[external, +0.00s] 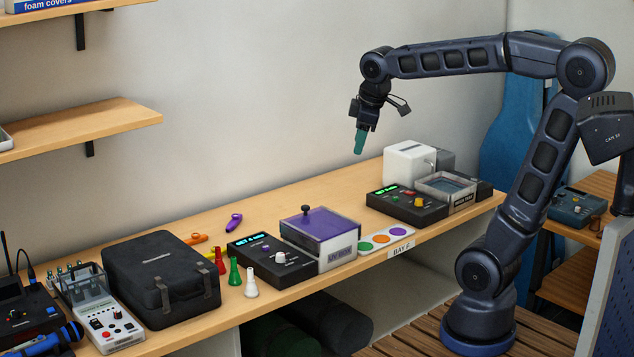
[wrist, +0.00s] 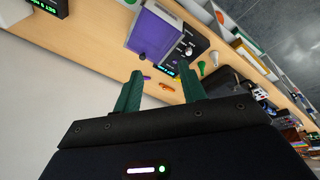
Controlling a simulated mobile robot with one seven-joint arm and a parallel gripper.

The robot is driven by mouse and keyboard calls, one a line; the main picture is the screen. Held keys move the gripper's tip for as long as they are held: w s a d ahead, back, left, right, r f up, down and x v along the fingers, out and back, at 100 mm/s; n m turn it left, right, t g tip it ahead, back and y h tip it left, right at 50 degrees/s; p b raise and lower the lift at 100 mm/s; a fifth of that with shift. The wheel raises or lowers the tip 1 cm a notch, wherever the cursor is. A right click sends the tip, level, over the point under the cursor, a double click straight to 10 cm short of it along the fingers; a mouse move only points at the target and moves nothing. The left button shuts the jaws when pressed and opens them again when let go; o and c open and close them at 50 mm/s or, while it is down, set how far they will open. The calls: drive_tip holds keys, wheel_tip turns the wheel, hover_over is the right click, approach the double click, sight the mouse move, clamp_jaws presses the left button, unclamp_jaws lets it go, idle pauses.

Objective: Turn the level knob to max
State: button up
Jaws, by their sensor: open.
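My gripper (external: 360,141) hangs from the raised arm, high above the back of the bench, with its green fingers pointing down. In the wrist view its two fingers (wrist: 161,78) stand apart with nothing between them. A black control box (external: 272,262) with a lit green display lies on the bench, left of and below my gripper. It carries a white knob (external: 281,257) and smaller controls; the knob also shows in the wrist view (wrist: 189,51). My gripper is well apart from it. Any level label is too small to read, and the knob's setting cannot be told.
A purple-lidded clear box (external: 319,236) stands right beside the control box. Another black control box (external: 407,206) is farther right. Bare bench lies behind the purple-lidded box.

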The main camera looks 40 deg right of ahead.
drive_tip(key=w+a+r+n, duration=0.1)
drive_tip(key=w+a+n, duration=0.7)
drive_tip(key=w+a, duration=0.3)
drive_tip(key=n+g, duration=0.4)
drive_tip(key=n, duration=2)
hover_over(117, 310)
wheel_tip(117, 310, down, 23)
wheel_tip(117, 310, down, 10)
drive_tip(key=shift+s+r, duration=0.1)
drive_tip(key=shift+m, duration=0.3)
clamp_jaws()
